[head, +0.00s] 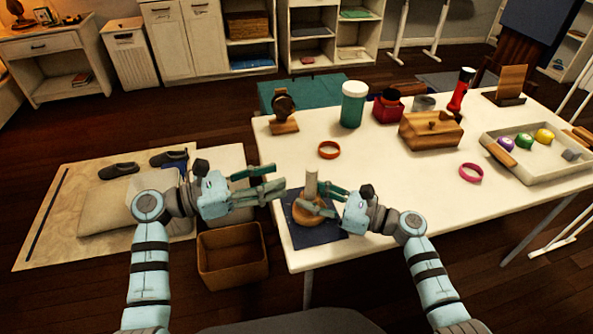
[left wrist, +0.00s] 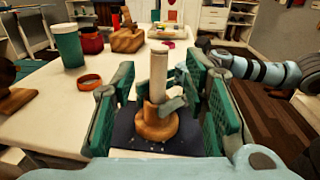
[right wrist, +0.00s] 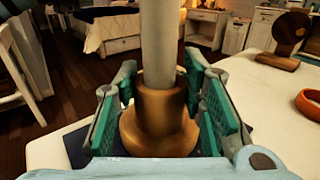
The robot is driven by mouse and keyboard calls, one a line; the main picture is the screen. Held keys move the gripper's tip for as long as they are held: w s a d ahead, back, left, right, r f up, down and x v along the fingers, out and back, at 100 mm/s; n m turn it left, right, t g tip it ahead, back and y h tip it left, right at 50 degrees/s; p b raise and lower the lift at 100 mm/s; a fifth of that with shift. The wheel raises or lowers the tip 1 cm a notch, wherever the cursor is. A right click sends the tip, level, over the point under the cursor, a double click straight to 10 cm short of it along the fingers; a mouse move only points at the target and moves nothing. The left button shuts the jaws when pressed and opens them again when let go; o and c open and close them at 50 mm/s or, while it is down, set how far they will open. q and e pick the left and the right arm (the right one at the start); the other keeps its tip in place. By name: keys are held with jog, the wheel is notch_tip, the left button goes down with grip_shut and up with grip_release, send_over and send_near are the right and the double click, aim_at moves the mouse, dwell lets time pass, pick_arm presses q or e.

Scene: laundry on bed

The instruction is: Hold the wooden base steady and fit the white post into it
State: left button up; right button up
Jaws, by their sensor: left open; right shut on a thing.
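The round wooden base (head: 303,214) stands on a dark blue mat (head: 316,236) at the table's near left corner. The white post (head: 311,183) stands upright, its lower end in the base's collar; how deep it sits is hidden. In the right wrist view, the base (right wrist: 160,130) is between my right gripper's (right wrist: 160,100) fingers, with the post (right wrist: 158,45) rising from it. My right gripper (head: 320,201) is shut on the base. My left gripper (head: 277,179) is open and empty, left of the post. The left wrist view shows the post (left wrist: 158,75) ahead between its fingers.
An orange ring (head: 328,150), a wooden stand (head: 284,124) and a green jar (head: 353,104) lie beyond the base. A wooden box (head: 430,131), a pink ring (head: 471,172) and a tray (head: 540,175) are to the right. A brown bin (head: 232,262) stands on the floor beside the table.

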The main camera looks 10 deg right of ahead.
jog(key=shift+s+f, duration=0.1)
jog(key=shift+f, duration=0.25)
pick_arm(q)
jog(key=a, duration=0.3)
jog(key=shift+s+a, duration=0.3)
jog(key=shift+s, duration=0.05)
